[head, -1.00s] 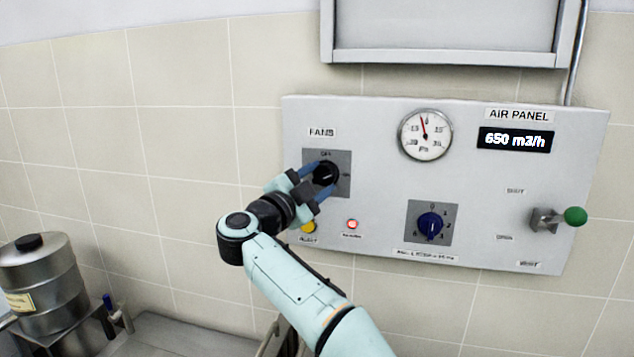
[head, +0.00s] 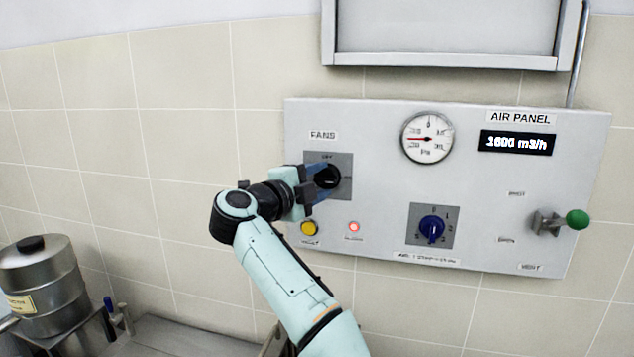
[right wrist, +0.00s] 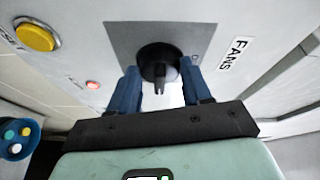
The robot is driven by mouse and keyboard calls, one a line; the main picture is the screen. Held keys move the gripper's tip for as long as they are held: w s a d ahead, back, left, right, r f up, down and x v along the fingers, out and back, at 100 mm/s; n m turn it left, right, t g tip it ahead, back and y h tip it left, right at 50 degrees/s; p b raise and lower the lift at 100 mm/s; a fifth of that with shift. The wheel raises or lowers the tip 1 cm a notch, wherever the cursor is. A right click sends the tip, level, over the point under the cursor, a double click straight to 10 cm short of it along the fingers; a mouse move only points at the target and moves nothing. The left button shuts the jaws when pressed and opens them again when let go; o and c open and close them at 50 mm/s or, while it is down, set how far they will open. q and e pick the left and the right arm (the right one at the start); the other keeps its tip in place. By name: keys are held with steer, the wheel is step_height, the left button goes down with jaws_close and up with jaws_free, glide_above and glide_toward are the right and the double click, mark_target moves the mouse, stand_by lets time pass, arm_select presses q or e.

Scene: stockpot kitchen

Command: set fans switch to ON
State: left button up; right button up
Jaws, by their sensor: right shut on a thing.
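The fans switch (head: 327,176) is a black rotary knob on a grey square plate under the FANS label (head: 323,135), at the left of the air panel. My right gripper (head: 318,181) is at the knob, its blue fingers on either side of it. In the right wrist view the black knob (right wrist: 159,66) sits between the two finger ends of the gripper (right wrist: 160,88), shut on it. The marks around the knob are partly hidden or too small to read surely. My left gripper is not in view.
The air panel (head: 380,115) also carries a gauge (head: 427,138), a display (head: 516,142) reading about 1600 m3/h, a blue knob (head: 431,229), a yellow button (head: 309,228), a red lamp (head: 353,227) and a green-tipped lever (head: 577,219). A metal pot (head: 45,280) stands at lower left.

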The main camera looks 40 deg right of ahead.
steer(key=o, duration=1.1)
steer(key=shift+c, duration=0.2)
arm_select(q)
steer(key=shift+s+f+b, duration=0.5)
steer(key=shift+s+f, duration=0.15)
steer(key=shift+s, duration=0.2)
arm_select(e)
steer(key=v, duration=1.3)
steer(key=shift+a, duration=0.2)
